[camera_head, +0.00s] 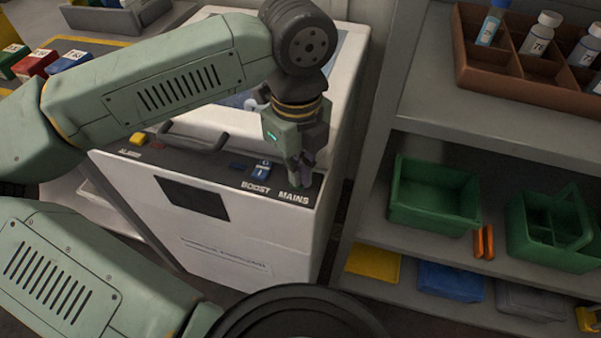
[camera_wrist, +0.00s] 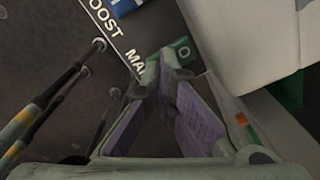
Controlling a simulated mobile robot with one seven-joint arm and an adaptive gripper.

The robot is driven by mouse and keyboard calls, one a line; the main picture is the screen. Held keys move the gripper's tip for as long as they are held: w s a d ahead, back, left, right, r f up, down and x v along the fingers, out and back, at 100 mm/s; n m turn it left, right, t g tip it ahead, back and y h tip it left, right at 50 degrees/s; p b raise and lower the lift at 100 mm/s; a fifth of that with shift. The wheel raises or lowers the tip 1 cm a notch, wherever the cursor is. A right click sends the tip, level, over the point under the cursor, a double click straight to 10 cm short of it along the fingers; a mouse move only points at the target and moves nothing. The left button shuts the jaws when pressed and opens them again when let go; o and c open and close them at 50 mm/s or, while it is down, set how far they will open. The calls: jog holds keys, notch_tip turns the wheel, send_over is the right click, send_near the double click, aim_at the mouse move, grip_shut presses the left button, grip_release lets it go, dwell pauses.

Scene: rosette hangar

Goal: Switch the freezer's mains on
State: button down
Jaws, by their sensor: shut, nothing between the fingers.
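The white freezer (camera_head: 235,245) stands in the middle of the head view, with a dark control strip (camera_head: 225,172) along its top front edge. The strip bears the labels ALARM, BOOST and MAINS. My gripper (camera_head: 303,182) is shut and empty, pointing down at the right end of the strip, just above the MAINS label. In the wrist view a green mains rocker (camera_wrist: 181,49) with an "O" mark shows right by my gripper's fingertips (camera_wrist: 166,72). The fingers hide part of it, and I cannot tell whether they touch it. In the head view my gripper hides the mains rocker.
A blue BOOST switch (camera_head: 262,168) sits left of my gripper, and a yellow button (camera_head: 138,139) is by ALARM. A dark handle (camera_head: 195,137) rises behind the strip. Grey shelving (camera_head: 430,150) with green bins (camera_head: 433,197) stands close on the right.

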jog(key=shift+f+b, duration=0.55)
jog(key=shift+b, duration=0.05)
jog(key=shift+r, duration=0.15)
jog(key=shift+r+p, duration=1.8)
jog(key=shift+r, duration=1.65)
